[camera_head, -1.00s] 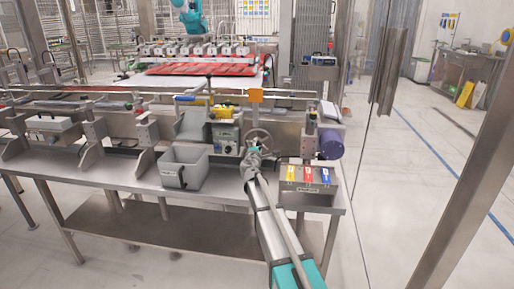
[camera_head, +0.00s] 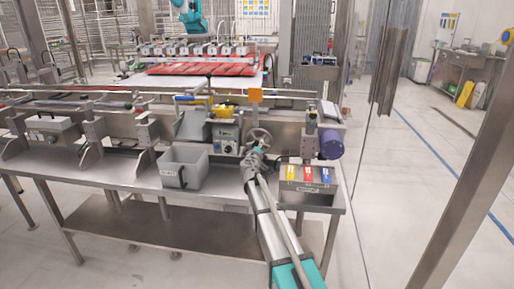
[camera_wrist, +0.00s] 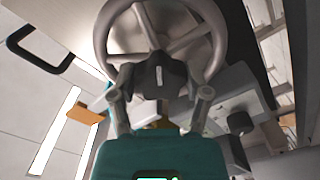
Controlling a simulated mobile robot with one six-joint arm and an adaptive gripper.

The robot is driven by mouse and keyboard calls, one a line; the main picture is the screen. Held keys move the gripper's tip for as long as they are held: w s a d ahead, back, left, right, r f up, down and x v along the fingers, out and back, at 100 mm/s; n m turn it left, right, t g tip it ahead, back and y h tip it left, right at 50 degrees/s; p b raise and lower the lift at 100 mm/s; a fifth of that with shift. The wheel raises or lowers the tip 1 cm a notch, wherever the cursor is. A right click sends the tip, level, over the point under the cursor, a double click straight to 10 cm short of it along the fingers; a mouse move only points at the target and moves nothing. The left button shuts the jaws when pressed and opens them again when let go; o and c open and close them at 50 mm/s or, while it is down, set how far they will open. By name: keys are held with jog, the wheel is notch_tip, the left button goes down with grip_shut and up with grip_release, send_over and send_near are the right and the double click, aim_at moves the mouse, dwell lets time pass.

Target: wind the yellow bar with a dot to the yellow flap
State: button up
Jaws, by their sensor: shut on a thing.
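My gripper (camera_wrist: 163,98) is closed at the near, lower part of a grey metal handwheel (camera_wrist: 218,35), with a finger on each side of a dark grip piece (camera_wrist: 158,76). The exact contact is partly hidden. In the head view the handwheel (camera_head: 258,134) stands above the back of the steel bench, with my gripper (camera_head: 256,153) at its lower edge. An orange-yellow flap (camera_head: 256,95) stands above the wheel; an orange piece (camera_wrist: 86,114) shows left in the wrist view. A yellow part (camera_head: 223,111) sits left of the wheel. I cannot make out a dotted bar.
A grey bin (camera_head: 183,166) stands on the bench left of my arm. A box with yellow, red and blue labels (camera_head: 308,174) is close on the right. A purple motor (camera_head: 331,144) is behind it. Open floor lies right of the bench.

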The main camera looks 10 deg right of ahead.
jog(key=m, duration=0.5)
jog(key=shift+w+m, duration=0.15)
jog(key=shift+m, duration=0.15)
jog(key=m, duration=0.4)
jog(key=shift+m, duration=0.3)
jog(key=o, duration=1.1)
jog(key=shift+o, duration=0.2)
jog(key=shift+s+a, duration=0.1)
jog(key=shift+s, duration=0.1)
jog(key=v, duration=1.1)
jog(key=shift+s, duration=0.3)
jog(key=shift+a, duration=0.1)
